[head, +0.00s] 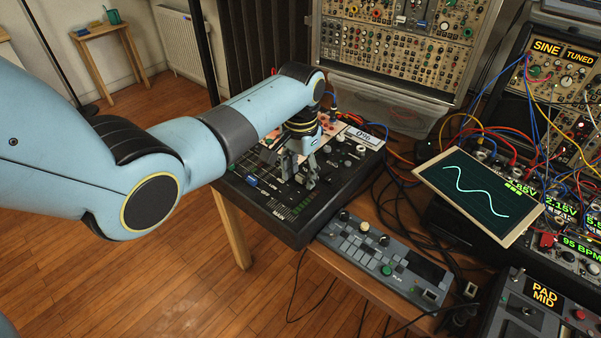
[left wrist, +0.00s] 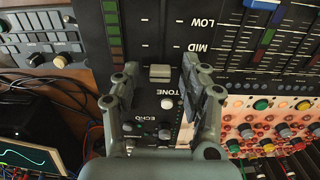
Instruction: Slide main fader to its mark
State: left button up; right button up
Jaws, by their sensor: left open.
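The black mixer (head: 281,230) lies on the wooden table. My left gripper (head: 305,178) is over its panel, pointing down with its fingers apart. In the left wrist view a grey fader cap (left wrist: 160,72) sits between the fingertips of my left gripper (left wrist: 160,82), with a gap visible on each side. I take this cap to be the main fader; I cannot read a label for it. White ticks (left wrist: 145,46) lie beyond the cap; I cannot tell which is its mark. In the head view the fingers hide the cap. My right gripper is out of view.
A small display (head: 357,138) on the mixer's back edge reads 0%. A blue fader cap (left wrist: 267,37) and coloured knobs (left wrist: 263,104) lie right of the fingers in the wrist view. A grey keypad unit (head: 385,260), a tilted wave screen (head: 478,197) and cables crowd the right.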

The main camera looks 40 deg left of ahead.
pick_arm(q)
jog(key=shift+c, duration=0.4)
grip_shut()
